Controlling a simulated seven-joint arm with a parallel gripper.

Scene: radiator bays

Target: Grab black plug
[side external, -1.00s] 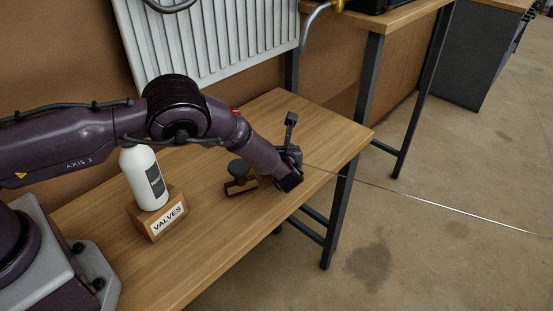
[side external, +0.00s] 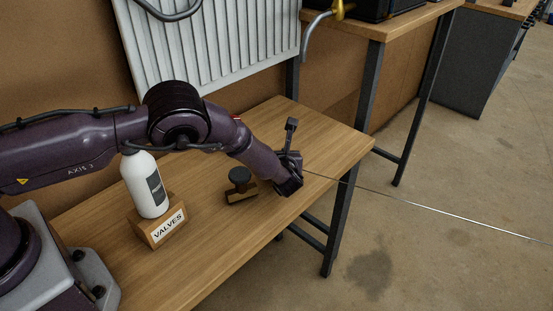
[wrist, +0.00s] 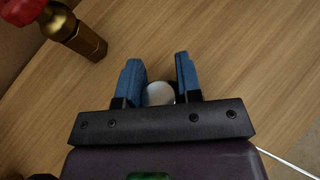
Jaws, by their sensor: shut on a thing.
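A black round-topped piece (side external: 239,174) stands on a brown block (side external: 242,193) on the bench, left of my gripper (side external: 289,182) and apart from it. This may be the black plug. In the wrist view, the blue fingers of my gripper (wrist: 159,68) are shut on a pale grey round-ended thing (wrist: 159,93). Most of it is hidden by the fingers and the black gripper bar, so I cannot tell what it is. The side view does not show it clearly. A brass piece with a red cap (wrist: 78,30) lies up and left of the fingers.
A white bottle (side external: 145,184) stands in a wooden holder marked VALVES (side external: 162,228). A white radiator (side external: 215,45) is behind the bench (side external: 205,250). A thin metal line (side external: 430,205) runs right from near my gripper.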

